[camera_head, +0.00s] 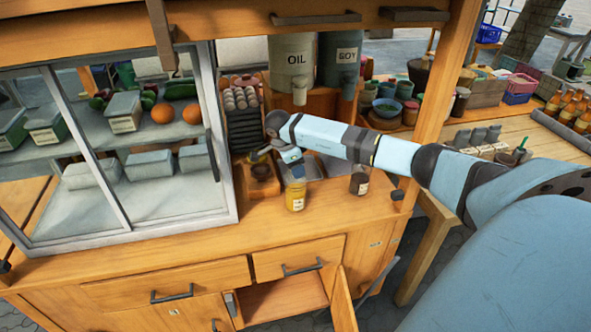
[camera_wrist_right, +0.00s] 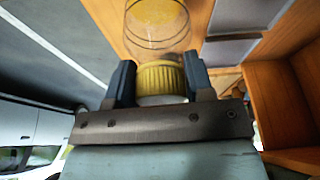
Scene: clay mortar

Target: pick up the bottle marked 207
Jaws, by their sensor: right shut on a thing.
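A small bottle (camera_head: 295,197) with yellow contents and a pale label stands on the wooden counter in the head view. The label's number is too small to read. My right gripper (camera_head: 292,165) points down at its top. In the right wrist view, the two dark fingers of my right gripper (camera_wrist_right: 161,84) close on both sides of the ribbed yellow cap of the bottle (camera_wrist_right: 160,74). The clear body of the bottle extends beyond the fingers. I cannot tell whether the bottle touches the counter. My left gripper is not in view.
A dark bottle (camera_head: 359,182) stands to the right on the counter. A glass display case (camera_head: 150,200) rises close on the left. Sunken metal trays (camera_head: 325,165) lie behind the bottle. An open cabinet door (camera_head: 343,300) and drawers are below the counter.

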